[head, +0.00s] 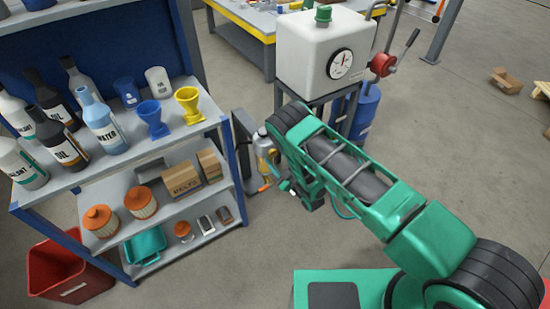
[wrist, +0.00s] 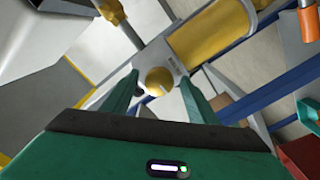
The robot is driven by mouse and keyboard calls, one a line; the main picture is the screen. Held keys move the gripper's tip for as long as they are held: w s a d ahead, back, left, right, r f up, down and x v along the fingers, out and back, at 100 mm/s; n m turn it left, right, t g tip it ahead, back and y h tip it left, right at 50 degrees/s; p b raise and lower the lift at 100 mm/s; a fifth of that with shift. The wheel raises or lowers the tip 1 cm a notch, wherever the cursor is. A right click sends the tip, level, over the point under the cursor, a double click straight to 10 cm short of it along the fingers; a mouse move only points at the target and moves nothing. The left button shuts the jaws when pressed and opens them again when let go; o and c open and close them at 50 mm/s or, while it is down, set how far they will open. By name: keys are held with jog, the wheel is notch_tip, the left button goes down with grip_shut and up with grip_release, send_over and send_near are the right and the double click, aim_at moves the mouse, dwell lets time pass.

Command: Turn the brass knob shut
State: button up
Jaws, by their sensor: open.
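The round brass knob (wrist: 159,80) shows in the wrist view, on a grey metal body joined to a yellow cylinder (wrist: 208,40). My gripper (wrist: 158,88) is open, with one green finger on each side of the knob. Gaps show between the knob and both fingers; I cannot tell how deep the knob sits between them. In the head view my gripper (head: 285,186) is beside the yellow-and-grey fitting (head: 265,152) on the dark post. I cannot make out the knob in that view.
A shelf rack (head: 160,155) with bottles, cups and filters stands just left of the fitting. A white tank (head: 315,45) with a gauge and a red-hubbed lever stands behind. A red bin (head: 65,272) is at lower left. The floor at right is mostly clear.

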jog(key=c, duration=1.1)
jog(key=shift+o, duration=0.2)
jog(key=m, duration=0.4)
jog(key=shift+f+m, duration=0.1)
jog(key=shift+m, duration=0.3)
jog(key=m, duration=0.4)
jog(key=shift+m, duration=0.3)
jog(key=m, duration=0.4)
jog(key=shift+m, duration=2.2)
